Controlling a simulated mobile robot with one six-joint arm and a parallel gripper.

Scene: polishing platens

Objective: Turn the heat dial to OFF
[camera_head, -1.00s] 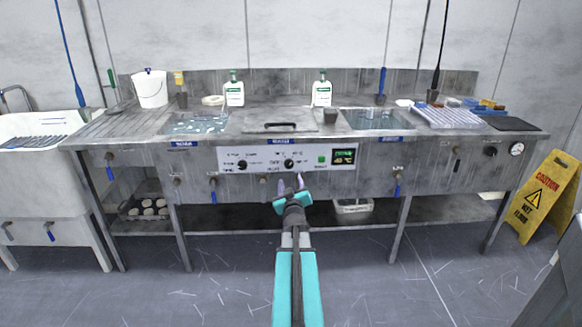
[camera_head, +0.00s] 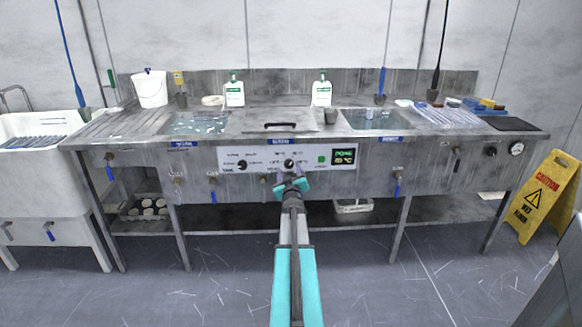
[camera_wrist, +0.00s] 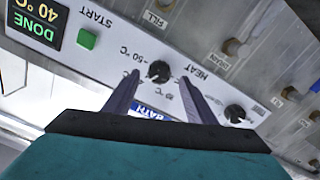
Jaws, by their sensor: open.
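A white control panel (camera_head: 262,158) on the front of the steel bench carries two black dials. The dial with °C markings and the word HEAT beside it, the heat dial (camera_head: 289,163), is the right one in the head view. In the wrist view the panel appears roughly upside down, and the heat dial (camera_wrist: 159,72) sits between my fingertips. My gripper (camera_head: 289,176) is open, its fingers on either side of the dial; it also shows in the wrist view (camera_wrist: 158,77). I cannot tell whether the fingers touch the dial or exactly where its pointer stands.
The other dial (camera_wrist: 235,113) is close beside one finger. A green START button (camera_wrist: 87,39) and a lit display (camera_wrist: 36,22) reading DONE 40 °C are on the other side. Blue-handled taps (camera_head: 213,190) stick out below the panel. A yellow caution sign (camera_head: 537,195) stands at right.

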